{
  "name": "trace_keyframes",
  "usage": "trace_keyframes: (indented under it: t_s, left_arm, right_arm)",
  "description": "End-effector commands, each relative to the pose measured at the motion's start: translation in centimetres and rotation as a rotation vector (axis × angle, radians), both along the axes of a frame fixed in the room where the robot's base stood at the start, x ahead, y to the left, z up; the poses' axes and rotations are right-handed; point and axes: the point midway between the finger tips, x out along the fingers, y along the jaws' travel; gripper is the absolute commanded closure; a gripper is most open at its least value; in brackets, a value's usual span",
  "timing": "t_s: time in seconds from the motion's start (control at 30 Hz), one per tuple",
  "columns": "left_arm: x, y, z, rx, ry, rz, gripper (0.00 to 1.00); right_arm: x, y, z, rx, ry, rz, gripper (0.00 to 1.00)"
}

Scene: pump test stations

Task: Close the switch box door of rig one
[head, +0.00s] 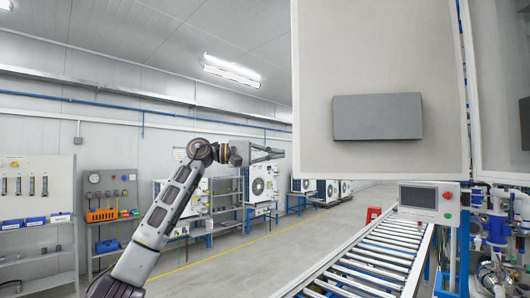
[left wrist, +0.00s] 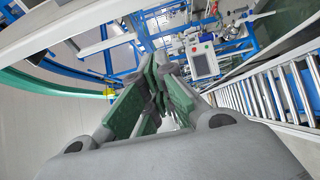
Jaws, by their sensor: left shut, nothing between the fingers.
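A large beige panel (head: 380,50) fills the upper right of the head view, with a flat dark grey rectangular box (head: 378,116) on its face. I cannot tell whether this box is the switch box or whether any door on it stands open. My left gripper (head: 278,153) is raised left of the panel, pointing right, apart from the grey box. In the left wrist view my left gripper (left wrist: 163,65) is shut, its green-sided fingers together with nothing between them. My right gripper is not in view.
A roller conveyor (head: 365,262) runs below the panel. A control screen box (head: 429,203) stands at its right, also visible in the left wrist view (left wrist: 203,62), near blue frames and piping. Shelves and white fan units (head: 260,183) line the back. Open floor lies left of the conveyor.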

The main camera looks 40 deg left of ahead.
Motion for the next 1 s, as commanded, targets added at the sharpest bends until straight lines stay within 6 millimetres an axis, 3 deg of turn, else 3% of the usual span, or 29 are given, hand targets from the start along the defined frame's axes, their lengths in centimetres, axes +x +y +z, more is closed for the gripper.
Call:
trace_keyframes:
  t_s: [0.37, 1.0]
  left_arm:
    - [2.9, -3.4, 0.2, 0.000, 0.001, -0.002, 1.00]
    - [-0.5, -4.6, -0.1, -0.001, 0.002, 0.001, 1.00]
  right_arm:
    - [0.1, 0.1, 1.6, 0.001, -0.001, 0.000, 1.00]
    - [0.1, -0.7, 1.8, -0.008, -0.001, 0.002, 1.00]
